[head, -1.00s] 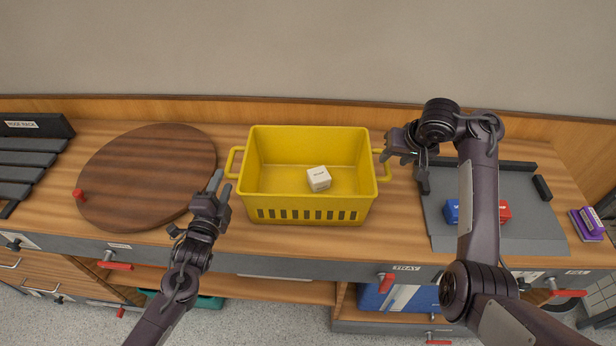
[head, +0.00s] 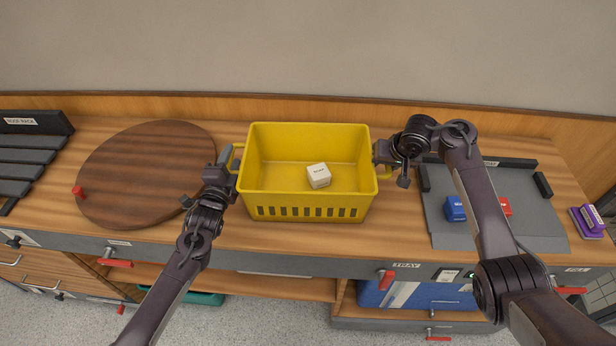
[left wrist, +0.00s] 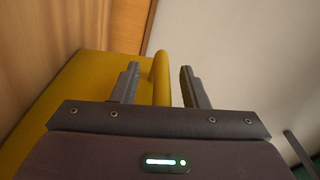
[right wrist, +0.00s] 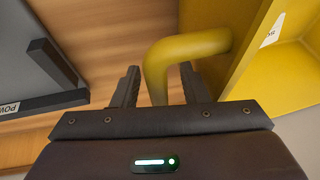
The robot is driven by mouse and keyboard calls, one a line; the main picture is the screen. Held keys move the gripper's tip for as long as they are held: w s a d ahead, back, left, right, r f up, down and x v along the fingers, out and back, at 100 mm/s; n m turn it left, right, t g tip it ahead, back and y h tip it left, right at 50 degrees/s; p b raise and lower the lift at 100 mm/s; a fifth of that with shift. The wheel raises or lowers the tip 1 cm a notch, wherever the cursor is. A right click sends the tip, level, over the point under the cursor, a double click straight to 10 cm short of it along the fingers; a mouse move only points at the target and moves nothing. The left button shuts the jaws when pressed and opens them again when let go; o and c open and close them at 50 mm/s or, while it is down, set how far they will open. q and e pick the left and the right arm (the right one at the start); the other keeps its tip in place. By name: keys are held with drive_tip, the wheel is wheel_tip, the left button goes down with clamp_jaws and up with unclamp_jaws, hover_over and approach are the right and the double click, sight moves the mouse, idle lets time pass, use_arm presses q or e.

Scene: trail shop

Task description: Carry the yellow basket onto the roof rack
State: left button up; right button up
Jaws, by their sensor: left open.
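The yellow basket (head: 305,205) stands upright on the wooden counter, with a small white box (head: 319,175) inside it. My left gripper (head: 228,162) is at the basket's left handle. In the left wrist view the handle (left wrist: 161,80) lies between its open, spread fingers. My right gripper (head: 381,160) is at the right handle. In the right wrist view that handle (right wrist: 157,75) passes between its spread fingers, with a visible gap on the left. The roof rack (head: 25,170), dark slats with a labelled back board, is at the far left.
A round wooden board (head: 145,175) with a red knob lies between basket and rack. On the right, a grey tray (head: 540,225) holds a blue box (head: 455,208) and a red box (head: 505,207). A purple item (head: 588,220) sits at the far right.

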drive_tip(key=shift+c, duration=0.2)
use_arm(q)
clamp_jaws()
use_arm(e)
drive_tip(key=shift+f, duration=0.1)
clamp_jaws()
use_arm(q)
drive_tip(key=shift+w+r, duration=0.1)
